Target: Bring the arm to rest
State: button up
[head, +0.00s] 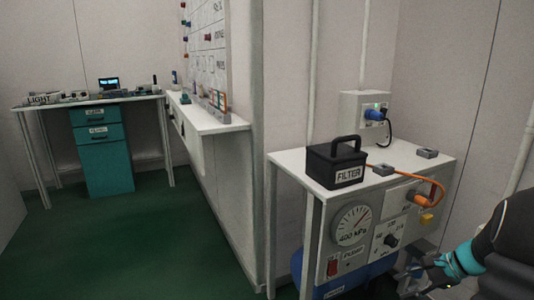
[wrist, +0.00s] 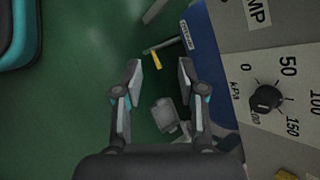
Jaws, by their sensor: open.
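My gripper (head: 418,276) is at the lower right of the head view, in front of the lower part of the pump bench (head: 440,165). In the wrist view my gripper (wrist: 159,68) has its two fingers spread apart with nothing held between them. The dial panel of the bench (wrist: 292,70), with a black knob (wrist: 265,98), is to the right of the fingers. A small yellow handle (wrist: 156,60) shows between the fingertips, beyond them.
A black FILTER box (head: 336,163) stands on the bench, with an orange cable (head: 435,184) beside it. A blue tank (head: 355,279) is underneath. A wall shelf (head: 210,118), a desk (head: 150,97) and teal drawers (head: 105,160) are farther left. Green floor (head: 150,230) is clear.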

jog(key=s+a+r+n+t+h+p, duration=0.1)
jog(key=s+a+r+n+h+p, duration=0.6)
jog(key=s+a+r+n, duration=0.9)
jog(key=s+a+r, duration=0.4)
jog(key=a, duration=0.3)
jog(key=shift+a+r, duration=0.25)
jog(key=shift+a, duration=0.1)
